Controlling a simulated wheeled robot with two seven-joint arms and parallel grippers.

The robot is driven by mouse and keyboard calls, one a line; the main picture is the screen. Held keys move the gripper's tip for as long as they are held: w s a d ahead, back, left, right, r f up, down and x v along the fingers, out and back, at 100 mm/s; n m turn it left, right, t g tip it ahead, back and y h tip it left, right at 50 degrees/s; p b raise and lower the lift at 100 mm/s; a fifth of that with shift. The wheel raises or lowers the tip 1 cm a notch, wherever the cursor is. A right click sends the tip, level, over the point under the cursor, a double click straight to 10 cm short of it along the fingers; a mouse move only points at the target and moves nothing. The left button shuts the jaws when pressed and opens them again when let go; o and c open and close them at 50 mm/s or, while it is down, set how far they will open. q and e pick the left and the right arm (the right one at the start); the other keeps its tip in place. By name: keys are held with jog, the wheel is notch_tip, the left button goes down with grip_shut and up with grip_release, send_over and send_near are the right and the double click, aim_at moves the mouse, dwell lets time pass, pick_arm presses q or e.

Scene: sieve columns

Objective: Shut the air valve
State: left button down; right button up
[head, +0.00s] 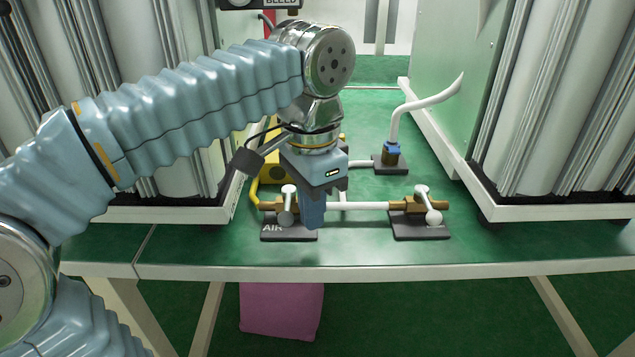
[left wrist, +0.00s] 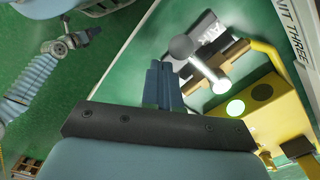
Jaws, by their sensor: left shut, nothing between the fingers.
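The air valve (head: 287,203) has a pale lever with a ball end and sits on a dark base marked AIR. Its lever points toward the table's front edge, across the brass and white pipe line. In the left wrist view the lever (left wrist: 205,68) lies just right of my fingers. My left gripper (head: 313,215) points down just right of the lever, fingers shut and empty; its fingertips also show in the left wrist view (left wrist: 163,85). I cannot tell whether they touch the lever. My right gripper (left wrist: 90,33) shows small in the left wrist view; its jaws are unclear.
A similar valve (head: 421,210) stands to the right on the same pipe. A blue-topped fitting with a white hose (head: 420,104) stands behind. A yellow box (left wrist: 250,110) is beside the air valve. Tall column units flank the green table (head: 370,255). A purple block (head: 281,310) is below.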

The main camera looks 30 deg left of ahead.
pick_arm(q)
notch_tip(320, 180, up, 8)
jog(key=p, duration=0.7)
pick_arm(e)
notch_tip(320, 180, up, 7)
jog(key=shift+a, duration=0.15)
jog(key=shift+r, duration=0.1)
